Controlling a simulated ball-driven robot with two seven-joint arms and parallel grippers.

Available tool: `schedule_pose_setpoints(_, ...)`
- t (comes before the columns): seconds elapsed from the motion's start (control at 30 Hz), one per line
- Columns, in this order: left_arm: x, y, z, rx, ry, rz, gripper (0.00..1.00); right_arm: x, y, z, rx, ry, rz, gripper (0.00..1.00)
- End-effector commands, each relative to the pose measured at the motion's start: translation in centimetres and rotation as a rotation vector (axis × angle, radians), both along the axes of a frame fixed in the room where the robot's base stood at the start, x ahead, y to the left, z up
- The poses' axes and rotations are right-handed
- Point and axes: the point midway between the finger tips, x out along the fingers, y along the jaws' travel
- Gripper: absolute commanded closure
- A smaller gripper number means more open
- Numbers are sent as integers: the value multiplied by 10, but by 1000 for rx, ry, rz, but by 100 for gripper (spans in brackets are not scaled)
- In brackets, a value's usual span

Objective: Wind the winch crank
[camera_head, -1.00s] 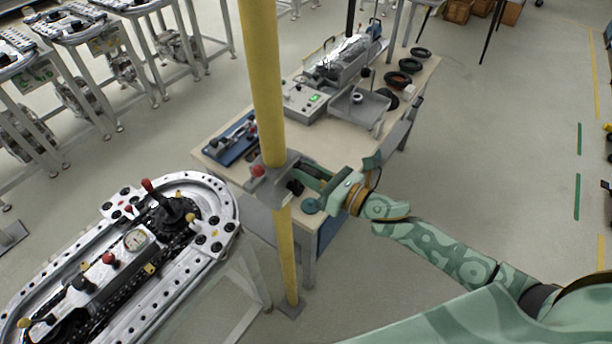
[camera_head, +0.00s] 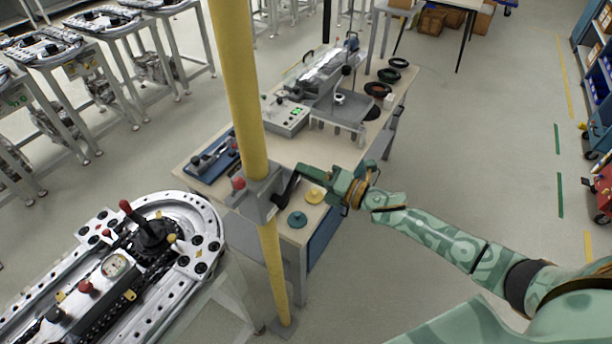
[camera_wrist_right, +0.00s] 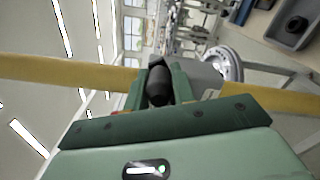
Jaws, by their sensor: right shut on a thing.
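The winch (camera_head: 258,200) is a grey housing on a yellow post (camera_head: 240,95), with a red knob (camera_head: 238,182) on its left side. Its dark crank arm (camera_head: 284,190) slants up to the right from the housing. My right gripper (camera_head: 306,173) reaches in from the right at the crank's outer end. In the right wrist view the black crank handle (camera_wrist_right: 158,86) sits between the green fingers of my right gripper (camera_wrist_right: 160,80), which is shut on it. The yellow post runs across behind it there. My left gripper is not in view.
A workbench (camera_head: 283,155) stands behind the post, with a grey machine (camera_head: 325,75), a control box (camera_head: 287,115), a blue tray (camera_head: 208,158) and dark rings. Teal (camera_head: 297,219) and yellow (camera_head: 315,195) discs lie below my gripper. An oval track table (camera_head: 205,215) stands at left. Floor is clear at right.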

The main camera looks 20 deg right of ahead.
Motion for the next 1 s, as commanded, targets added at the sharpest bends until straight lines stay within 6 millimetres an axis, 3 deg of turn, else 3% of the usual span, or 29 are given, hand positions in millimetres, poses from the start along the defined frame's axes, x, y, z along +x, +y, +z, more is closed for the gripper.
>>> schedule_pose_setpoints(0.5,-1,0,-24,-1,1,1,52,10,-12,-33,336,256,1,100)
schedule_pose_setpoints(1.0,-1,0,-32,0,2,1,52,10,-13,-45,335,260,0,100)
